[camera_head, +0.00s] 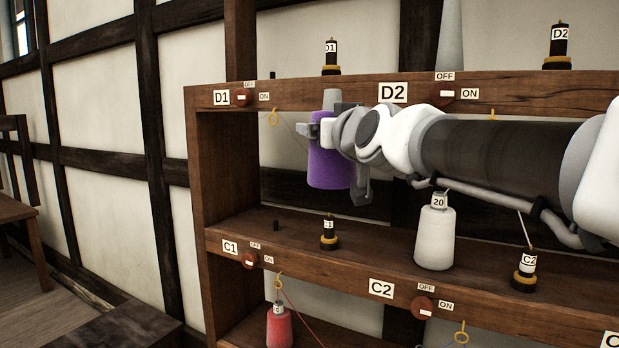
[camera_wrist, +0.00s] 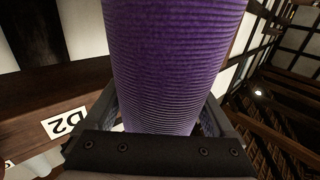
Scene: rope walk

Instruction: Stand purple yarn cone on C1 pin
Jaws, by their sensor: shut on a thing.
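The purple yarn cone (camera_head: 326,165) is held upright in my gripper (camera_head: 328,133), which is shut on its upper part. It hangs in the air above the C shelf, apart from it. In the wrist view the purple yarn (camera_wrist: 175,60) fills the middle between the fingers. The C1 pin (camera_head: 329,232) is a black post with a yellow base on the C shelf, almost straight below the cone in the head view. Nothing stands on that pin. The depth between cone and pin is hard to tell.
A white cone marked 20 (camera_head: 436,235) stands right of the C1 pin, with the C2 pin (camera_head: 525,272) beyond it. The D shelf beam (camera_head: 330,95) runs above my gripper. A red cone (camera_head: 279,327) is below.

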